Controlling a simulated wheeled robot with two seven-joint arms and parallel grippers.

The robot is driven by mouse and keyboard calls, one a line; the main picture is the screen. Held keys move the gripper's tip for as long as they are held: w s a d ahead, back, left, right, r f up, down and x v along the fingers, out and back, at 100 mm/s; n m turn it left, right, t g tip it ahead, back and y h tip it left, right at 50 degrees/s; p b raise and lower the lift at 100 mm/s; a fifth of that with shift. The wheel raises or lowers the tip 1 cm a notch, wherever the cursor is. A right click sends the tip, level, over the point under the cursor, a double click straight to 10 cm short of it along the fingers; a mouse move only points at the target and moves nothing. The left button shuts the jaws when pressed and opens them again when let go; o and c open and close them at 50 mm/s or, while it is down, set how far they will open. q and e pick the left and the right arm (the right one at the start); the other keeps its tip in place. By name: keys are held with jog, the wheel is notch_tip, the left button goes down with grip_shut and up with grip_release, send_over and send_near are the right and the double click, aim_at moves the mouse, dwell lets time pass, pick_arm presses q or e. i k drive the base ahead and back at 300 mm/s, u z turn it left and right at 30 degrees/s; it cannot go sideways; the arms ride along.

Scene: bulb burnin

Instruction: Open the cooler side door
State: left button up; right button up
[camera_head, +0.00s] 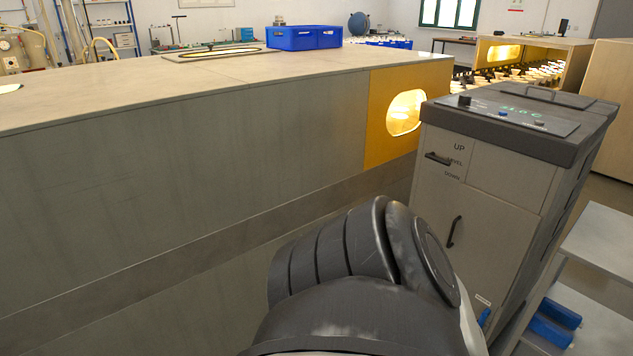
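The cooler (500,180) is a grey box with a dark lid, standing at the right beside a long cabinet. Its front faces me and carries a small upper panel marked "UP" with a dark horizontal handle (439,158). Below that is a larger door panel (480,235) with a dark vertical handle (454,232). The door panel looks shut. My own dark arm link fills the lower middle and hides the lower left of the cooler. Neither of my grippers shows in the view.
The long grey cabinet (200,170) runs along the left, with a yellow end panel (380,135) and lit opening. A blue crate (304,37) stands on top. Pale shelves (597,250) with blue items (556,318) stand close at the cooler's right.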

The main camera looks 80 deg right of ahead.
aim_at(489, 239)
jog(key=z, duration=2.75)
jog(key=i, duration=1)
